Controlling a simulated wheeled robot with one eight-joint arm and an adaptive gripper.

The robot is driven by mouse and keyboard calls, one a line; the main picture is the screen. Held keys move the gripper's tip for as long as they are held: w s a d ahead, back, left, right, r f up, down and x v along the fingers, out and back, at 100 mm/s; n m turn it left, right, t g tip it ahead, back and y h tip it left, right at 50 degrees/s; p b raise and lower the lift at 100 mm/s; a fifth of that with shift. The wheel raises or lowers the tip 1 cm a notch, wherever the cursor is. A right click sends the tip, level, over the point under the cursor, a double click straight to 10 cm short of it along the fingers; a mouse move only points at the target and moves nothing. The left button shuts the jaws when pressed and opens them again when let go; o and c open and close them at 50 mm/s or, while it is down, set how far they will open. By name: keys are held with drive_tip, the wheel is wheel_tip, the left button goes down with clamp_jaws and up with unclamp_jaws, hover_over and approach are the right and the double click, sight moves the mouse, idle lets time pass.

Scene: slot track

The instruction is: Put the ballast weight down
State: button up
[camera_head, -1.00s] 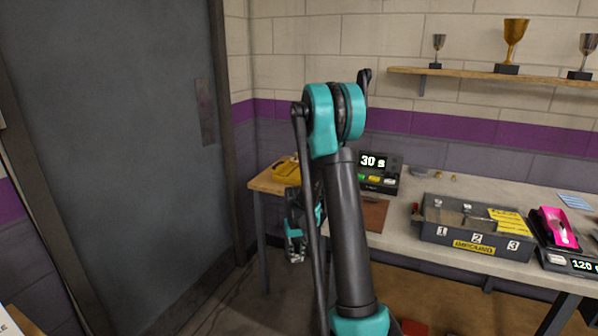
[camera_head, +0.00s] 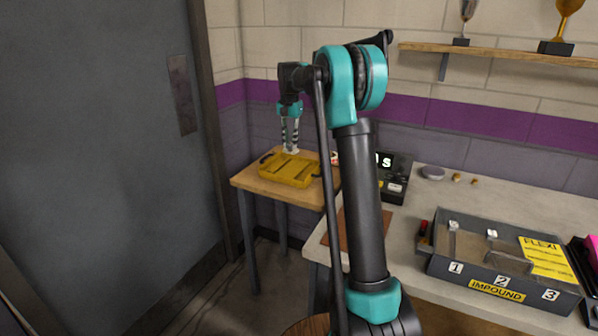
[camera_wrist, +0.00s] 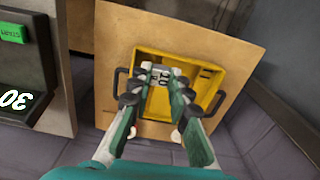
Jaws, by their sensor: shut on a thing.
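My gripper (camera_head: 290,142) points down above the yellow tray (camera_head: 288,174) on the small wooden table. In the wrist view my gripper (camera_wrist: 160,82) is shut on a small silvery block with dark markings, the ballast weight (camera_wrist: 160,74). The weight lies between the fingertips, over the yellow tray (camera_wrist: 142,118). The fingers hide part of the tray. The exact height of the weight above the tray is hard to tell.
The small wooden table (camera_head: 250,183) stands in the corner by the grey door (camera_head: 110,130). A timer box (camera_head: 393,186) is on the workbench to its right, partly behind my arm. The grey impound box (camera_head: 480,270) with numbered compartments stands further right.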

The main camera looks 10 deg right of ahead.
sight(292, 189)
drive_tip(key=shift+w+d+r, duration=0.15)
drive_tip(key=shift+w+r, duration=0.05)
drive_tip(key=shift+r, duration=0.5)
wheel_tip(292, 189, down, 20)
drive_tip(key=shift+r, duration=0.25)
drive_tip(key=o, duration=0.3)
drive_tip(key=shift+f, duration=0.15)
drive_tip(key=o, duration=0.4)
